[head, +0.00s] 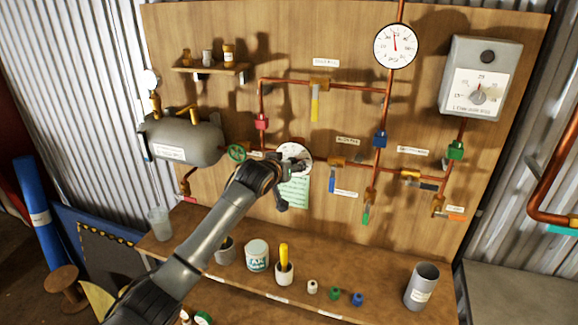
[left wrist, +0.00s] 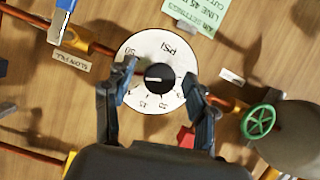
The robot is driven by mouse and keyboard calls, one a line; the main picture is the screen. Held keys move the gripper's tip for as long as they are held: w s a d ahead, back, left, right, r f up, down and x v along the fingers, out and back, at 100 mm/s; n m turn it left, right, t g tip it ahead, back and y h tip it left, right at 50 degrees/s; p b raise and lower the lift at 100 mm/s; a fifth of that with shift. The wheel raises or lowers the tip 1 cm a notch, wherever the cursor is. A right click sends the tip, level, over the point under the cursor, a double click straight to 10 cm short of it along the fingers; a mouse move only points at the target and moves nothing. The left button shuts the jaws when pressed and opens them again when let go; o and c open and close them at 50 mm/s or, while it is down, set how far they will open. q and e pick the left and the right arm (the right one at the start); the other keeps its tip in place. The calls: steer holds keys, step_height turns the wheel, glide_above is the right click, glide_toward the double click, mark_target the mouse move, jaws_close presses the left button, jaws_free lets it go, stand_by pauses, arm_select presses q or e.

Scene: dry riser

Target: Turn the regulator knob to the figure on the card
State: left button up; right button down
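The regulator's round white dial (left wrist: 170,52) is marked PSI and shows upside down in the left wrist view. Its black knob (left wrist: 158,79) sits at the centre, with a short pale mark toward the picture's left. My left gripper (left wrist: 158,80) is open, one finger on each side of the knob, with visible gaps. In the head view the dial (head: 290,147) is partly hidden by this gripper, and the knob is not clear. The green card (head: 296,190) hangs below the dial. Its cut-off text in the wrist view (left wrist: 222,17) seems to read "LINE 45". My right gripper is not in view.
A grey tank (head: 185,140) and a green handwheel (head: 236,153) are left of the dial. Copper pipes with coloured valve levers (head: 332,180) run to its right. A gauge (head: 396,46) and a grey box (head: 480,75) are higher. Pots and small caps stand on the shelf (head: 385,305) below.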

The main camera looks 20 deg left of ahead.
arm_select(q)
steer(key=v, duration=1.2)
steer(key=shift+f, duration=0.1)
